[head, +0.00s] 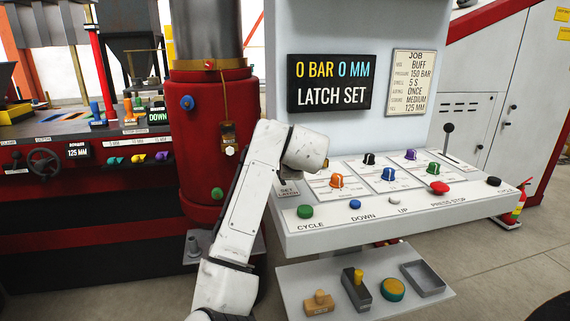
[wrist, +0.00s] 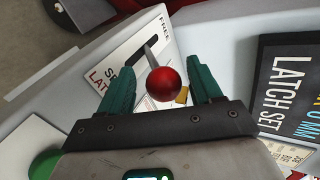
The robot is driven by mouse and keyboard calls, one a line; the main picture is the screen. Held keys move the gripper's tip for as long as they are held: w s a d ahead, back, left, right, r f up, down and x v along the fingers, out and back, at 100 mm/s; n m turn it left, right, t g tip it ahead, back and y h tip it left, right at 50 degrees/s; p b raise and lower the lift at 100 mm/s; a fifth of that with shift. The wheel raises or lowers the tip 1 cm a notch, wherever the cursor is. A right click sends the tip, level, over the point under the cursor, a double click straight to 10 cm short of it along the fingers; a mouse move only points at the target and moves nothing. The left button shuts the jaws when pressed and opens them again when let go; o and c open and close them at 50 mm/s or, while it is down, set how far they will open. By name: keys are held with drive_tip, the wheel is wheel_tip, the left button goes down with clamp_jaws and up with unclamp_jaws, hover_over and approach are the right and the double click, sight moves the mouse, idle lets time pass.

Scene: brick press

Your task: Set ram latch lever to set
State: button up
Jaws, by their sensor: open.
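The ram latch lever shows in the wrist view as a dark stem with a red ball knob (wrist: 163,84). It rises from a slot in a white plate (wrist: 128,52) marked FREE at the top and SET LATCH at the lower left. My gripper (wrist: 161,76) is open, its teal fingers on either side of the knob with gaps visible. In the head view my arm hides the lever and the fingers; only part of the SET LATCH label (head: 288,190) shows. The display (head: 331,83) reads 0 BAR 0 MM LATCH SET.
The console (head: 400,215) carries coloured knobs, a green CYCLE button (head: 305,211), a red stop button (head: 439,188) and a tall black lever (head: 447,138). A lower shelf (head: 350,295) holds small tools. The red press cylinder (head: 208,140) stands left of my arm.

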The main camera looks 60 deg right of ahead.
drive_tip(key=v, duration=1)
drive_tip(key=shift+s+a+r, duration=0.2)
drive_tip(key=shift+a, duration=0.1)
